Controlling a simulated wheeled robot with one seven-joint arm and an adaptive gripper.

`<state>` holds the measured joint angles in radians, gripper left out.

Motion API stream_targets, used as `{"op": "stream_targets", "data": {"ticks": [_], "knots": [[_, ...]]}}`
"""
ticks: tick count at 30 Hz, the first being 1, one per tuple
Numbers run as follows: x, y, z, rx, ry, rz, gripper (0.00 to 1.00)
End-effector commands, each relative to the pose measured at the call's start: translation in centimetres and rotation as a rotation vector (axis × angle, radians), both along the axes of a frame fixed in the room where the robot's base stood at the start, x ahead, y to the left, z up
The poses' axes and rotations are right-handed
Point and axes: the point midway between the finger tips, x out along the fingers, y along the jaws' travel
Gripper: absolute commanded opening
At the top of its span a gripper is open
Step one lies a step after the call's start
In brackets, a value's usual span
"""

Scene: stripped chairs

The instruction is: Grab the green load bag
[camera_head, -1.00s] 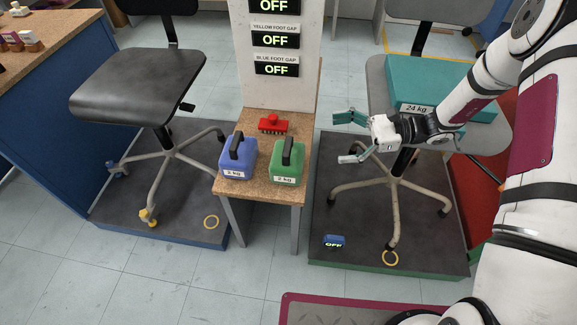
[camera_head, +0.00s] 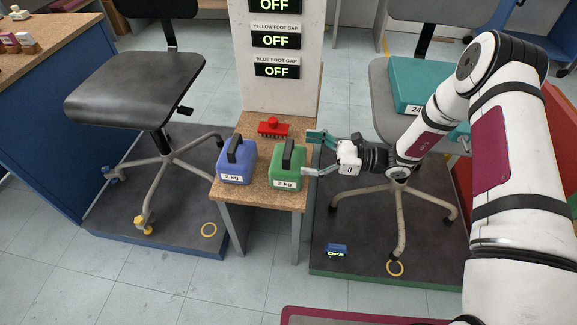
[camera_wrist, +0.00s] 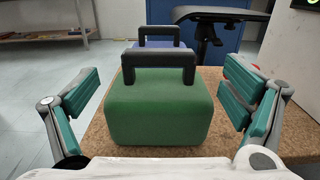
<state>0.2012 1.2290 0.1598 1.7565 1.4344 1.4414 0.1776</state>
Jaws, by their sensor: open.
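The green load bag (camera_head: 286,172), with a black handle and a "2 kg" label, stands upright on the small wooden table (camera_head: 257,196). In the wrist view the green bag (camera_wrist: 158,112) sits centred between my spread teal fingers, its black handle on top. My gripper (camera_head: 314,153) is open and empty, level with the bag at its right side in the head view. One finger shows near the bag's far right edge and the other near its front right. I cannot tell whether either finger touches it.
A blue load bag (camera_head: 237,163) stands just left of the green one, beyond it in the wrist view. A red brush-like item (camera_head: 273,128) lies behind them. A chair holding a teal block (camera_head: 410,82) stands right; a black chair (camera_head: 135,88) stands left.

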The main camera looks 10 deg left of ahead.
Motion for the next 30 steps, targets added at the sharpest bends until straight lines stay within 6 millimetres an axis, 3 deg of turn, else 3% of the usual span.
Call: {"op": "stream_targets", "data": {"ticks": [12,22,30], "knots": [[0.0,4.7,0.2,0.000,-0.001,0.003,0.93],[0.1,5.4,0.3,0.000,0.000,0.000,0.93],[0.1,5.4,0.3,0.000,0.000,0.000,0.34]]}}
